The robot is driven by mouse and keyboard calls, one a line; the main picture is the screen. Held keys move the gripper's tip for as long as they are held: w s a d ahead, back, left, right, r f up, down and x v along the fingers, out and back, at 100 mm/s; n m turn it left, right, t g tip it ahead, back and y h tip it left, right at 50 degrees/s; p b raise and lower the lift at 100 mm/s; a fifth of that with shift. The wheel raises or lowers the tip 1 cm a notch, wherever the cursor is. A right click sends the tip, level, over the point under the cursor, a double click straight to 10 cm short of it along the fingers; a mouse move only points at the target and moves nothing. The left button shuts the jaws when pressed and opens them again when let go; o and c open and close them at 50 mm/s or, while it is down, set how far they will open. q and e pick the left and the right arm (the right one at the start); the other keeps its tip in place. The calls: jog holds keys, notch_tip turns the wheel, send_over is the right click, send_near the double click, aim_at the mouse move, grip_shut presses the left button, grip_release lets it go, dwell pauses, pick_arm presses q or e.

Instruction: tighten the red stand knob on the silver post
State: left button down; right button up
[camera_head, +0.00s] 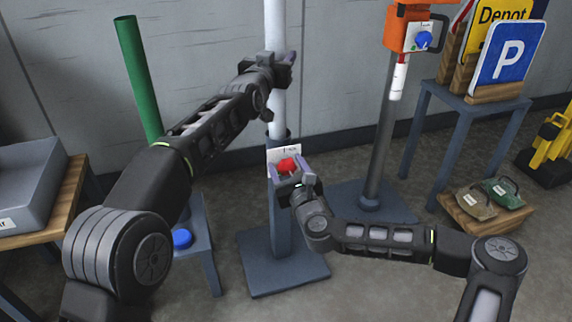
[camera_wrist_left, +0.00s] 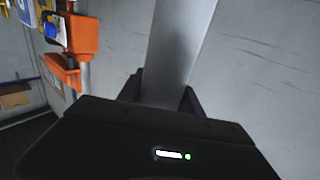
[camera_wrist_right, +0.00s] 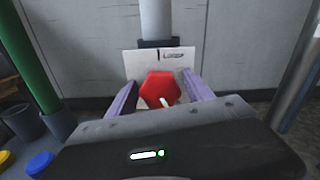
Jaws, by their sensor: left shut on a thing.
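The silver post (camera_head: 275,30) stands upright in a dark stand (camera_head: 281,235) with a square base. The red stand knob (camera_head: 287,166) is on the front of the stand, in front of a white label plate. My left gripper (camera_head: 284,68) is shut on the silver post, high above the knob; the post also shows between its fingers in the left wrist view (camera_wrist_left: 178,45). My right gripper (camera_head: 288,173) is at the knob. In the right wrist view the red knob (camera_wrist_right: 160,88) lies between the two purple fingers (camera_wrist_right: 161,100); I cannot tell whether they touch it.
A green post (camera_head: 138,75) stands at the left, with a blue knob (camera_head: 182,239) below it. A grey bin (camera_head: 35,180) is on a table at far left. To the right are an orange device (camera_head: 405,30) on a dark pole and a table with signs (camera_head: 506,55). Sandbags (camera_head: 475,202) lie on a low pallet.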

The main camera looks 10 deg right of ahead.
jog(key=c, duration=1.2)
jog(key=shift+m, duration=0.4)
jog(key=m, duration=0.3)
jog(key=shift+f, duration=0.1)
jog(key=m, duration=0.5)
jog(key=o, duration=1.4)
